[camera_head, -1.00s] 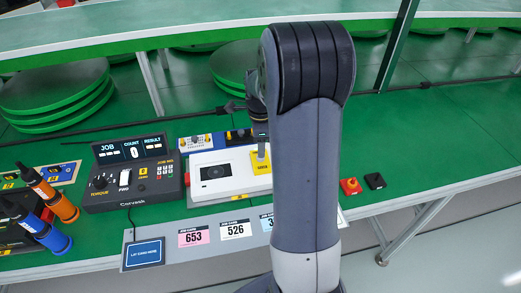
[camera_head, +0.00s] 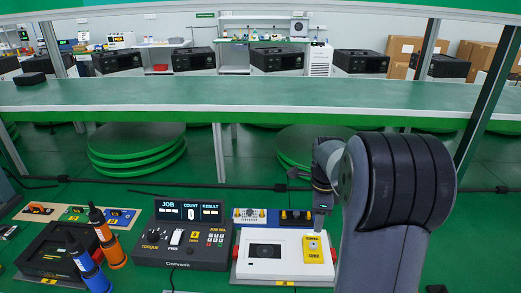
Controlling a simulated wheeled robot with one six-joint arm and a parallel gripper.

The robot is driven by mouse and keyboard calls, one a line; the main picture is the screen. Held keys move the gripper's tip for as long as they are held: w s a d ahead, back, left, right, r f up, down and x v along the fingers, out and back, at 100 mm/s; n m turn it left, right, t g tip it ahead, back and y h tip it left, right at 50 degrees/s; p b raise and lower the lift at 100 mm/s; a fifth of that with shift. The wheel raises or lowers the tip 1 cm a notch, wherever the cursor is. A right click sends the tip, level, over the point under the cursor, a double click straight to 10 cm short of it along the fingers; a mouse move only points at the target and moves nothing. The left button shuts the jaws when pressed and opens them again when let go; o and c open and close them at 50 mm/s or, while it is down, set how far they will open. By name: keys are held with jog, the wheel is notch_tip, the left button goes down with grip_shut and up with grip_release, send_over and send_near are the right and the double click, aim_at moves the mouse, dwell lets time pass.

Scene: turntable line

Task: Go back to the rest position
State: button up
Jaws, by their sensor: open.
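My arm rises at the right of the view, and its thick dark joint covers part of the bench. My gripper (camera_head: 321,208) shows only in part beyond that joint, pointing down over the right end of the white device (camera_head: 276,254). Its jaws are open and I see nothing held in them. A yellow block marked with dark lettering (camera_head: 315,250) sits on the device just below the gripper. I cannot tell the exact gap between them.
The black control console (camera_head: 183,235) stands left of the white device. Two orange and blue screwdrivers (camera_head: 106,240) stand by a black tray (camera_head: 50,252) at left. A raised green shelf (camera_head: 240,95) crosses behind, with stacked green discs (camera_head: 137,150) beneath.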

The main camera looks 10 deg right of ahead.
aim_at(313, 244)
notch_tip(313, 244, down, 10)
jog(key=shift+r, duration=0.15)
dwell(0.3)
